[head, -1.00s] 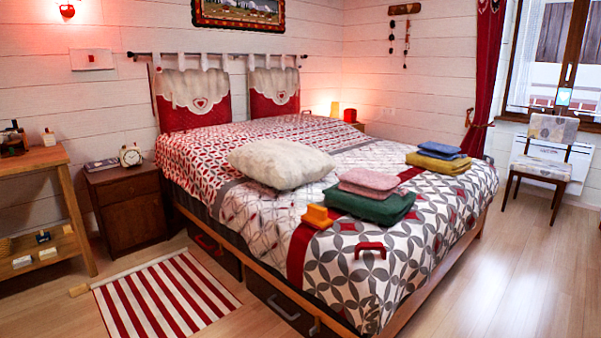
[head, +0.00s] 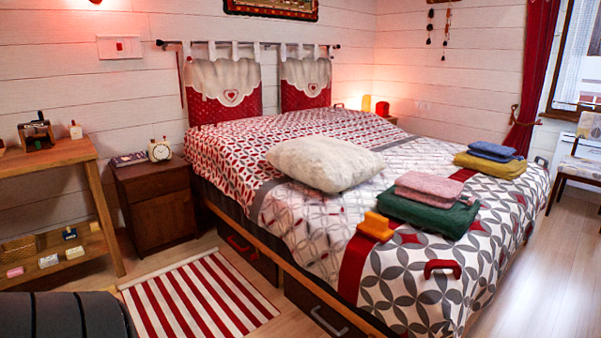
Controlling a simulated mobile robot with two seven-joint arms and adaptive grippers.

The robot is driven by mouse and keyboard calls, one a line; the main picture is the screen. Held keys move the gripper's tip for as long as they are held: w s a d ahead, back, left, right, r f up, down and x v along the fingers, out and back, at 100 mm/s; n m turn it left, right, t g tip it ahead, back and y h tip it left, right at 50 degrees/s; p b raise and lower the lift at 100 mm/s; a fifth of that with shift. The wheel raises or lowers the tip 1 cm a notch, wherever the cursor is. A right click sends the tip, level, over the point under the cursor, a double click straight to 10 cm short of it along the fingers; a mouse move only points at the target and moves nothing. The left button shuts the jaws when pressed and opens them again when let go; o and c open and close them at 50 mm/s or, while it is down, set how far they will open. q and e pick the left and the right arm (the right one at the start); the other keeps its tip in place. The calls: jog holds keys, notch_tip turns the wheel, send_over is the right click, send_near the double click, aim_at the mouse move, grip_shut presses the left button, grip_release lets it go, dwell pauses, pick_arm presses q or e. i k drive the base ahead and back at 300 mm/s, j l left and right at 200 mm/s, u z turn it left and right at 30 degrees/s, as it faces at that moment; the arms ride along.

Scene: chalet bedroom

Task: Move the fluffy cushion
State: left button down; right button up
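The fluffy cushion (head: 325,164) is cream white and lies flat on the middle of the bed (head: 388,268), over the patterned cover. Nothing rests on it. In the head view, a dark ribbed rounded shape (head: 66,316) shows at the bottom left corner; I cannot tell whether it is a part of me. Neither of my grippers shows in the head view.
Folded pink and green textiles (head: 430,212) and an orange block (head: 375,227) lie right of the cushion. Blue and yellow textiles (head: 491,160) lie farther back. A nightstand (head: 155,205) and wooden shelf (head: 55,158) stand left. A striped rug (head: 200,297) covers floor beside the bed.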

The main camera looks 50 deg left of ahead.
aim_at(329, 164)
jog(key=j+z, duration=0.15)
jog(key=j, duration=0.4)
jog(key=k+j+z, duration=0.2)
jog(key=j, duration=0.35)
jog(key=k+j, duration=0.1)
jog(key=j, duration=1.05)
jog(key=k+j+z, duration=0.1)
jog(key=j, duration=0.5)
jog(key=k+j, duration=0.15)
jog(key=j, duration=0.4)
